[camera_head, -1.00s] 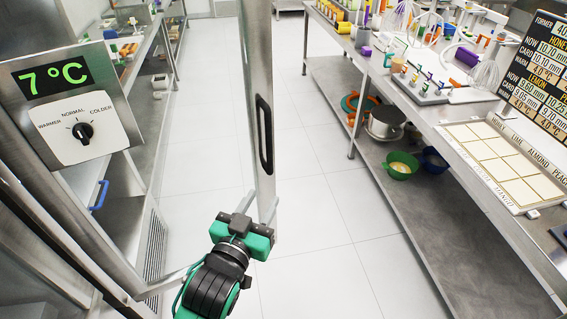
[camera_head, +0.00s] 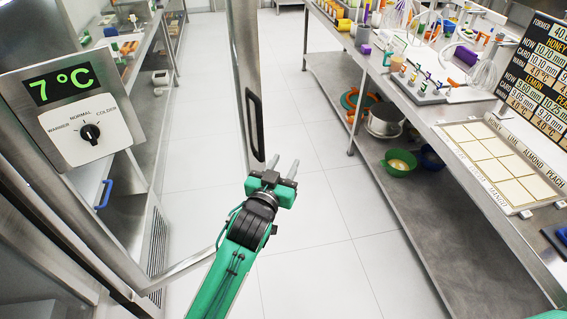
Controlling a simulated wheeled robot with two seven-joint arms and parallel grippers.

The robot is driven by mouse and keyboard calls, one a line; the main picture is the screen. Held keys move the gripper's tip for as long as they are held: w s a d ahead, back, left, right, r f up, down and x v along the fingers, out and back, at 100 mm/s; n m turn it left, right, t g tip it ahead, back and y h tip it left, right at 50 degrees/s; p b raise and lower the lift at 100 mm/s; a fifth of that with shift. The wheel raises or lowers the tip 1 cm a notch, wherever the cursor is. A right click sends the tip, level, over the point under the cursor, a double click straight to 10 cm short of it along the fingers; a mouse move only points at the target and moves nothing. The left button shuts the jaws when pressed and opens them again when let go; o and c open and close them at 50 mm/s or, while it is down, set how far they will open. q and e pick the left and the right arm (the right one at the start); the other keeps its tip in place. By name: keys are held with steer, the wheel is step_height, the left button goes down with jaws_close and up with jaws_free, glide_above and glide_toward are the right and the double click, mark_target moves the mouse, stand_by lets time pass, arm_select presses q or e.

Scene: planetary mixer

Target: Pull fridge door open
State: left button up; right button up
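The fridge door shows in the head view as a tall metal upright (camera_head: 237,70) left of centre, with a long dark handle slot (camera_head: 255,125) in it. A slanting metal rail at lower left appears to run to its foot. My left gripper (camera_head: 283,167), green and black, is just right of the upright's lower part, below the handle slot. Its two grey fingers point away from me and are apart, with nothing seen between them. I cannot tell whether one touches the door. My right gripper is not in view.
A control panel with a 7 °C display (camera_head: 61,84) and dial (camera_head: 90,132) is at left. A steel work table (camera_head: 425,115) with trays and tools stands at right, bowls on its lower shelf. Shelving (camera_head: 150,75) stands at left behind. The floor (camera_head: 320,215) between is clear.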

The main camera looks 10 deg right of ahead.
arm_select(q)
jaws_close()
stand_by(1.4)
jaws_free()
steer(key=b+v, duration=0.4)
steer(key=v, duration=1)
steer(key=shift+w, duration=0.15)
